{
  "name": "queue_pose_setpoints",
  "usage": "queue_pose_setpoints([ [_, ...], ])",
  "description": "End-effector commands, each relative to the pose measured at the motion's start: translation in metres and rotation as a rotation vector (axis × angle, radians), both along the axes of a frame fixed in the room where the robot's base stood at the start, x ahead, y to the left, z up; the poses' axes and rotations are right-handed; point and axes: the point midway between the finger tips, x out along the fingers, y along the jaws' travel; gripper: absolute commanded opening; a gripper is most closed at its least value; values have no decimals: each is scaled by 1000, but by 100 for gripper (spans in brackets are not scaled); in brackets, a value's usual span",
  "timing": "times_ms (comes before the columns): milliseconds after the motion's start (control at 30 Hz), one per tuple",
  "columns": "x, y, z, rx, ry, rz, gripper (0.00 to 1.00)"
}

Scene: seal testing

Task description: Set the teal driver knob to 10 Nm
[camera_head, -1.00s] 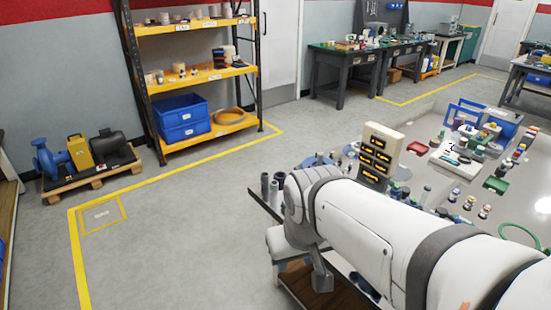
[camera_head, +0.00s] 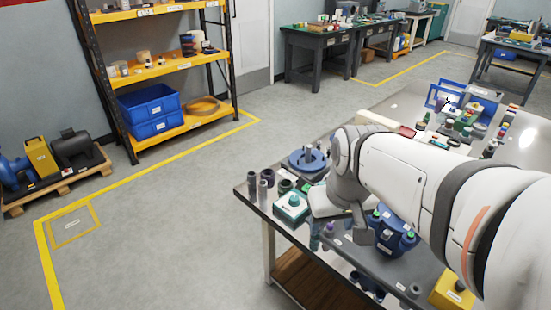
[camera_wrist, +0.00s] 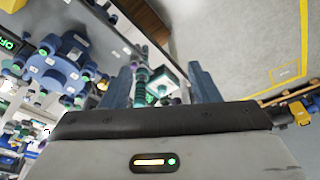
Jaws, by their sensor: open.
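My gripper (camera_wrist: 162,72) is open in the wrist view, with its two blue-grey fingers apart. Between and beyond them stands a slim teal-and-dark driver-like shape (camera_wrist: 142,76); I cannot tell for sure that it is the teal driver, and no torque reading is legible. In the head view, teal shapes (camera_head: 315,236) show beside my wrist at the table's front edge, partly hidden. The fingertips are hidden in the head view.
Dark cylinders (camera_head: 252,185) stand at the table's left corner. A blue round fixture (camera_head: 308,160) is behind. A yellow box (camera_head: 452,292) is at front right.

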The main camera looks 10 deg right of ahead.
Motion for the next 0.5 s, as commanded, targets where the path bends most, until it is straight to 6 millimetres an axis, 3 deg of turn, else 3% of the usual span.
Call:
queue_pose_setpoints([
  [267,122,-3,-25,-8,82,91,55],
  [500,229,-4,-75,-8,148,181,55],
])
